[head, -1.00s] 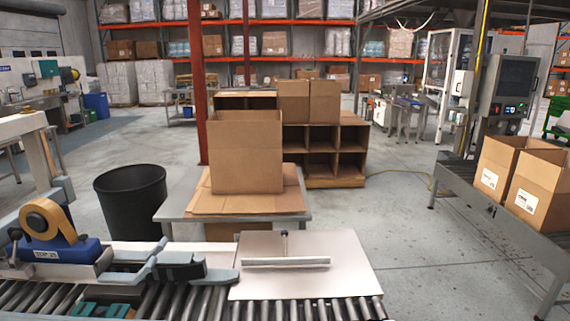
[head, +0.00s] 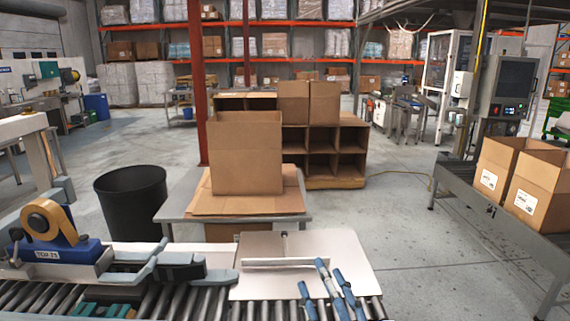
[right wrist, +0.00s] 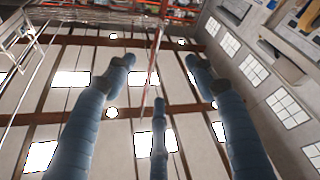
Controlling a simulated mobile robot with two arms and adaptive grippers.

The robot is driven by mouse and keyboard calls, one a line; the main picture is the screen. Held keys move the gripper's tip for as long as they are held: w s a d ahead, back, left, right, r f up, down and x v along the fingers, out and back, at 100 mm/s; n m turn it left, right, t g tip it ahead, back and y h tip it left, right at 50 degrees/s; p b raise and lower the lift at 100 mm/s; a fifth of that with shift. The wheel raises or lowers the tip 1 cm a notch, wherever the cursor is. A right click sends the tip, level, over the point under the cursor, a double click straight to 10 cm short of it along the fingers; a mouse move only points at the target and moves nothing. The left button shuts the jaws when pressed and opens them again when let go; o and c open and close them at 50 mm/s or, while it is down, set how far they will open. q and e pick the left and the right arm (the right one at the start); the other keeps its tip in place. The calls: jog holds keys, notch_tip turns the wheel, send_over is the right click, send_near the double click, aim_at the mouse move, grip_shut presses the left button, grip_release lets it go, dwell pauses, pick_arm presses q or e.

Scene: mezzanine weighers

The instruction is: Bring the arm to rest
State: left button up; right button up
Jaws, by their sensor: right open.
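My right gripper (head: 324,278) is at the bottom of the head view, in front of the pale flat plate on the roller conveyor. Its blue fingers point upward and stand apart. In the right wrist view, the gripper (right wrist: 160,76) shows its blue segmented fingers spread, with nothing between them. The rest of my right arm is hidden below the head view. My left gripper is not in view.
A roller conveyor (head: 270,311) runs along the bottom, bearing a pale plate (head: 335,250) with a metal bar. A blue tape machine (head: 70,250) stands at left. Beyond are a black bin (head: 130,203), an open carton (head: 246,155) on a table, and two cartons on a right-hand conveyor (head: 470,195).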

jog(key=s+d+f+m+g+h, duration=0.3)
jog(key=d+f+m+g+h, duration=0.15)
jog(key=d+f, duration=0.4)
jog(key=s+d+f+m+g+h, duration=0.4)
jog(key=d+f+m, duration=0.15)
jog(key=f, duration=0.65)
jog(key=s+f+g+y, duration=0.1)
jog(key=s+f+g, duration=0.4)
jog(key=s, duration=0.5)
jog(key=s+f+g+y, duration=0.1)
jog(key=s+f+g, duration=0.4)
jog(key=s, duration=0.5)
notch_tip(320, 180, down, 28)
jog(key=s, duration=0.2)
jog(key=s+d+f, duration=0.2)
jog(key=s+f, duration=1.3)
jog(key=s, duration=0.1)
jog(key=shift+s+f+g, duration=0.25)
jog(key=shift+f+g, duration=0.1)
jog(key=shift+g, duration=0.1)
jog(key=shift+s+d, duration=0.1)
jog(key=shift+s, duration=0.1)
jog(key=shift+c, duration=0.5)
